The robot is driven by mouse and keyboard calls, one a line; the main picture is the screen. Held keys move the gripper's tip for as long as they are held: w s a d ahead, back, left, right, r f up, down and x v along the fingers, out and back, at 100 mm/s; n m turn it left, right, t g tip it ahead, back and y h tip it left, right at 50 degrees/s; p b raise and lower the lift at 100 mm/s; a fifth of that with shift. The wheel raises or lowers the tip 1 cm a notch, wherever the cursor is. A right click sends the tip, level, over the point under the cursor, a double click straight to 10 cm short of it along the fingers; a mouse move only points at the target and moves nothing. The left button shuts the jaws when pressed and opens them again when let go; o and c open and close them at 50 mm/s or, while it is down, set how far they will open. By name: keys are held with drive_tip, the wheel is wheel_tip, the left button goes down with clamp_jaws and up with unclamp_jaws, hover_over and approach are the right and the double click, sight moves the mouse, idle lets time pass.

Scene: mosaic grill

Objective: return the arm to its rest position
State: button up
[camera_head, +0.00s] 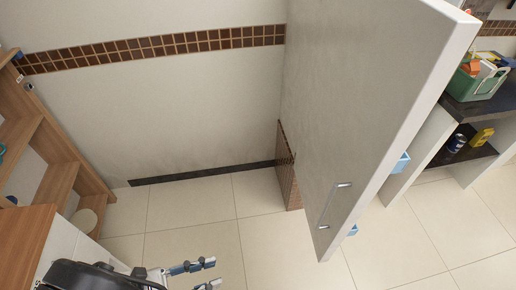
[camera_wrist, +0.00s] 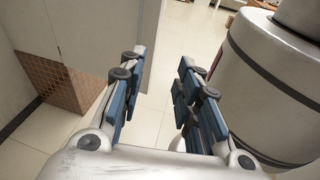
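My gripper (camera_wrist: 156,85) reaches forward in the wrist view, with its two blue-padded fingers apart and nothing between them. Tiled floor shows in the gap. In the head view my gripper (camera_head: 208,274) shows at the bottom edge, partly cut off, above the tiled floor. It touches nothing that I can see. Most of my arm is outside the head view; only a dark and pale part of it shows at the bottom left.
A grey door panel (camera_head: 375,110) with a metal handle juts in right of centre. A wooden shelf unit (camera_head: 60,180) stands at the left. A dark counter (camera_head: 482,108) bears a green crate (camera_head: 478,82) at the right. The floor (camera_head: 195,205) between is clear.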

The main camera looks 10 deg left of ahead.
drive_tip(key=w+d+r+m+g+y, duration=0.6)
drive_tip(key=w+d+r+m+g, duration=0.4)
drive_tip(key=d+r, duration=0.35)
drive_tip(key=s+d+r+m+t+y, duration=0.2)
drive_tip(key=d+r+m+t+y, duration=0.1)
drive_tip(key=d+m, duration=0.4)
drive_tip(key=s+d+r+m+t+y, duration=0.1)
drive_tip(key=d+r+m+t+y, duration=0.2)
drive_tip(key=d, duration=0.6)
wheel_tip(320, 180, up, 3)
drive_tip(key=m+y, duration=0.1)
drive_tip(key=m, duration=0.2)
drive_tip(key=shift+s+d+m, duration=0.2)
drive_tip(key=shift+s+m, duration=0.2)
drive_tip(key=shift+f, duration=0.1)
